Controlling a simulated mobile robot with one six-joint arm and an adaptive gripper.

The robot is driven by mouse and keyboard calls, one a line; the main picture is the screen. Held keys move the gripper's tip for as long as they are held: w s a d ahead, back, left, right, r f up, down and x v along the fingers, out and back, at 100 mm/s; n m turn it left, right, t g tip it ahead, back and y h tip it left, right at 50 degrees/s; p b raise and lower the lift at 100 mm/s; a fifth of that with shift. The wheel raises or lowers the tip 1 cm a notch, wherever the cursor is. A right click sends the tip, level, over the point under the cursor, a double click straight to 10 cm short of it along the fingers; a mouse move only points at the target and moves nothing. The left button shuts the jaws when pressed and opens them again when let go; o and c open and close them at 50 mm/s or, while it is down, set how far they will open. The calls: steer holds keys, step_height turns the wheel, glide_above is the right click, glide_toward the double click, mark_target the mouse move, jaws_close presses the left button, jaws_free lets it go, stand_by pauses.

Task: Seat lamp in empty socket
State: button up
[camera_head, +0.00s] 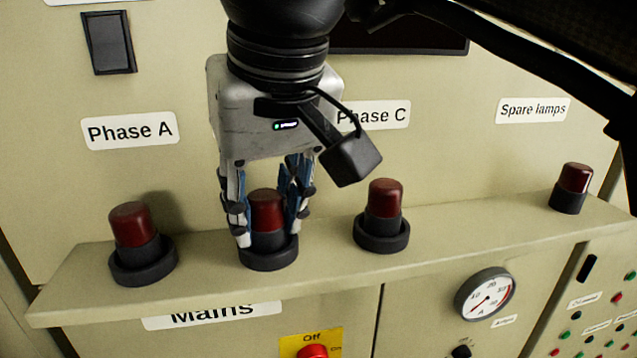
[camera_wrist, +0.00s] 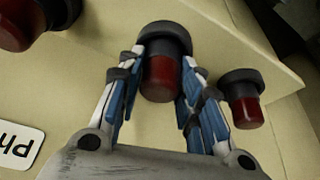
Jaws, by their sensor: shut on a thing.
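A lamp with a dark red dome and black collar (camera_head: 267,210) stands upright at the middle black socket ring (camera_head: 269,259) on the ledge. My gripper (camera_head: 268,233) points down over it, shut on the lamp with one finger on each side. The fingertips are just above the ring. The collar appears to be inside the ring, but I cannot tell how deep. In the wrist view the held lamp (camera_wrist: 161,78) lies between my two fingers (camera_wrist: 164,85), in line with its ring (camera_wrist: 166,33).
The Phase A lamp (camera_head: 131,224) and Phase C lamp (camera_head: 384,200) stand in rings on either side. A spare lamp (camera_head: 573,179) stands at the ledge's right end. The ledge (camera_head: 480,233) is clear between it and Phase C. The panel wall rises close behind.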

mark_target(265, 197)
steer(key=o, duration=0.8)
steer(key=p+v, duration=0.4)
steer(key=v, duration=0.2)
steer(key=shift+p, duration=0.3)
steer(key=shift+v, duration=2.6)
steer(key=shift+s, duration=0.1)
